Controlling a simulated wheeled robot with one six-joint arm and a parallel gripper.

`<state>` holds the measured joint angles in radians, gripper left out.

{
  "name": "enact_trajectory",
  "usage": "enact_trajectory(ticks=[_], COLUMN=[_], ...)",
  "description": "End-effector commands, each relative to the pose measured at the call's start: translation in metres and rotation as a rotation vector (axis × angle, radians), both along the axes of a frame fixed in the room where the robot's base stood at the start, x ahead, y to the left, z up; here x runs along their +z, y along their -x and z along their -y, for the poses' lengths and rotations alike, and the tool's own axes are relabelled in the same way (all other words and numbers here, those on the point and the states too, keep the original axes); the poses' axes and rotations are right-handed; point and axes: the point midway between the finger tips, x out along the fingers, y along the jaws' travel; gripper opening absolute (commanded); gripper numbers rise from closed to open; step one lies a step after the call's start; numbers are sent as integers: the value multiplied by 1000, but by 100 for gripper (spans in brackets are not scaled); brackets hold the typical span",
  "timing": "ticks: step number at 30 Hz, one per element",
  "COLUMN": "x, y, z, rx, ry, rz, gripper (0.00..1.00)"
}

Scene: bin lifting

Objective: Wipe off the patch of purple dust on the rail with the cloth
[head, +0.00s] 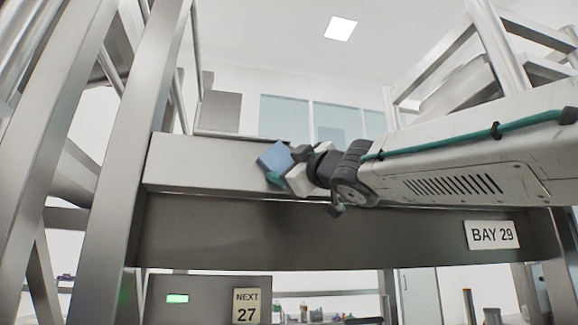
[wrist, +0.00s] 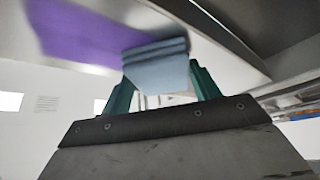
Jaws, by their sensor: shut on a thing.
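A folded blue cloth (head: 275,157) is held in my gripper (head: 279,171) at the front of the metal rail (head: 215,168) in the head view. In the wrist view the blue cloth (wrist: 157,64) sits between the green fingers of my gripper (wrist: 160,82), which is shut on it. The purple dust patch (wrist: 80,35) shows on the pale rail surface (wrist: 205,38), left of and beside the cloth. The cloth's upper edge overlaps the patch's right end in the picture; I cannot tell whether it touches the rail.
A sign "BAY 29" (head: 492,234) is on the dark beam below the rail at right. A "NEXT 27" sign (head: 246,306) and a green light (head: 177,298) are lower left. A slanted metal post (head: 150,110) stands at the rail's left end.

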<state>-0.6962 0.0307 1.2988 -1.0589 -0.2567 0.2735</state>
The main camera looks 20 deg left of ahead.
Motion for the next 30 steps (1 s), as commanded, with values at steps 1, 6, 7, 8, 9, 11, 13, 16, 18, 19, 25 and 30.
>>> enact_trajectory(ticks=[1,6,7,8,9,11,13,16,18,19,25,30], x=[0,0,0,0,0,0,0,0,0,0,0,0], y=[-1,-8,-9,-11,-12,-15,-17,-18,-19,-19,-26,-35], z=[2,15,17,20,23,27,31,35,35,36,44,57], rx=[-2,-3,-3,-3,-3,-3,-2,-1,0,0,-2,-2], ry=[0,0,0,0,-1,0,-1,-1,0,1,-1,1], rz=[0,0,1,1,-1,1,0,0,0,1,0,0], gripper=[43,43,43,43,43,43,43,43,43,43,43,43])
